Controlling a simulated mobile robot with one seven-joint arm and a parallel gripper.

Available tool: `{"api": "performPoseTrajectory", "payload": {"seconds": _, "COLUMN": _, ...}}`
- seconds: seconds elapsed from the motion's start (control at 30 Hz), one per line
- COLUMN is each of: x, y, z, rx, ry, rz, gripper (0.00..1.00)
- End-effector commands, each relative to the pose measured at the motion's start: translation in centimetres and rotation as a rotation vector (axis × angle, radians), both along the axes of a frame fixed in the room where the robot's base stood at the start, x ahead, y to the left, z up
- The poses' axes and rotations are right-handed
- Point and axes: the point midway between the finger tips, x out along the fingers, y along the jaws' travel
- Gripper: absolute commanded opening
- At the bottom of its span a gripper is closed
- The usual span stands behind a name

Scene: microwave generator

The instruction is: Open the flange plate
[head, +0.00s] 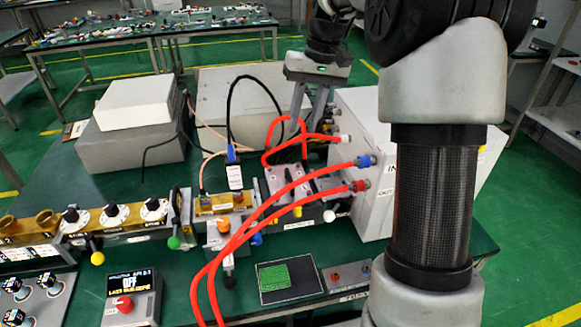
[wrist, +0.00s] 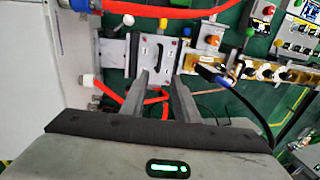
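What looks like the flange plate is a light grey plate (wrist: 138,56) with small labels and a dark slot beside it, seen just past my fingertips in the wrist view. In the head view the grey plate (head: 283,181) sits on the waveguide line at the middle of the bench, partly behind red hoses. I cannot tell if it is open or closed. My gripper (head: 309,118) hangs above and behind it, pointing down. Its fingers (wrist: 161,78) are apart with nothing between them. Fingertip contact with the plate is not visible.
Red hoses (head: 264,213) run from a white box (head: 359,140) across the line's front. A black cable (head: 229,105) loops left of my gripper. Valves and knobs (head: 114,213) line the left. A black pad with a green patch (head: 289,279) lies in front.

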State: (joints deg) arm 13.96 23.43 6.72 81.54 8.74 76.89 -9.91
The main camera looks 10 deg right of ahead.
Motion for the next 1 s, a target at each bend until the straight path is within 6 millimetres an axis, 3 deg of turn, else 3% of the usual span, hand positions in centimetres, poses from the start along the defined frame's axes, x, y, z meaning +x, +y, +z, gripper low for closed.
{"api": "performPoseTrajectory", "payload": {"seconds": 0.1, "x": -0.1, "y": 0.6, "z": -2.9, "rx": 0.0, "ry": 0.005, "rz": 0.001, "gripper": 0.28}}
{"api": "performPoseTrajectory", "payload": {"seconds": 0.5, "x": -0.1, "y": 2.2, "z": -11.1, "rx": 0.0, "ry": 0.004, "rz": 0.0, "gripper": 0.28}}
{"api": "performPoseTrajectory", "payload": {"seconds": 0.7, "x": -0.1, "y": 2.6, "z": -13.3, "rx": -0.001, "ry": 0.001, "rz": 0.0, "gripper": 0.28}}
{"api": "performPoseTrajectory", "payload": {"seconds": 1.0, "x": 0.0, "y": 2.8, "z": -13.8, "rx": -0.001, "ry": -0.001, "rz": 0.0, "gripper": 0.28}}
